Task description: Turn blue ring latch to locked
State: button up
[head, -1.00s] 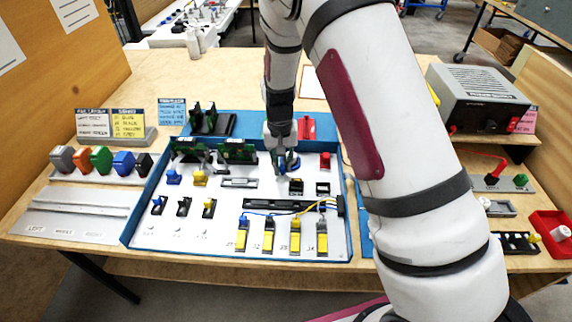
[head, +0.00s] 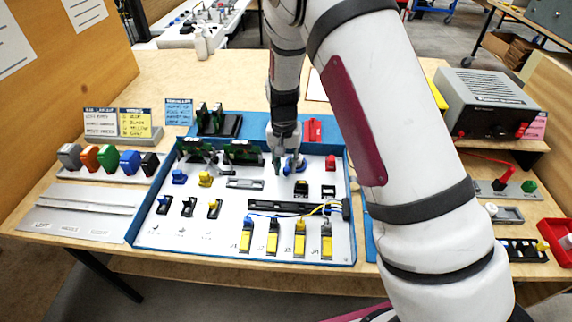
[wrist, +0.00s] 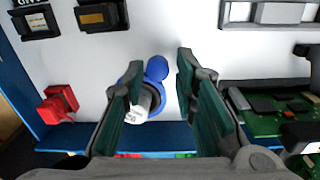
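My gripper (wrist: 158,72) is open, with green-padded fingers on either side of the latch. The left finger overlaps the ring's left edge; a clear gap separates the knob from the right finger. I cannot tell whether a finger touches it. In the head view my gripper (head: 283,166) points down at the panel.
A red block (wrist: 58,104) and black sockets (wrist: 100,14) stand left of the latch in the wrist view. A green circuit board (wrist: 275,112) is close to the right finger. The blue tray rim (head: 352,215) surrounds the panel. Yellow connectors (head: 299,243) line its front.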

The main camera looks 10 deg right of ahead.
notch_tip(320, 180, up, 12)
jog(key=shift+a, duration=0.15)
dwell(0.5)
dwell(0.3)
jog(key=s+d+r+n+t+y+p, duration=0.1)
jog(key=s+d+r+n+t+p, duration=0.15)
jog(key=s+r, duration=1.3)
jog(key=s+d+r+n+t, duration=0.1)
jog(key=s+r, duration=0.2)
jog(key=s, duration=0.6)
jog(key=s+d+r+n+p, duration=0.1)
jog(key=s+d+r, duration=0.1)
jog(key=s, duration=0.7)
jog(key=shift+s+d+r+t+h, duration=0.2)
jog(key=shift+s+r+t+h, duration=0.05)
jog(key=shift+r+t+h, duration=0.15)
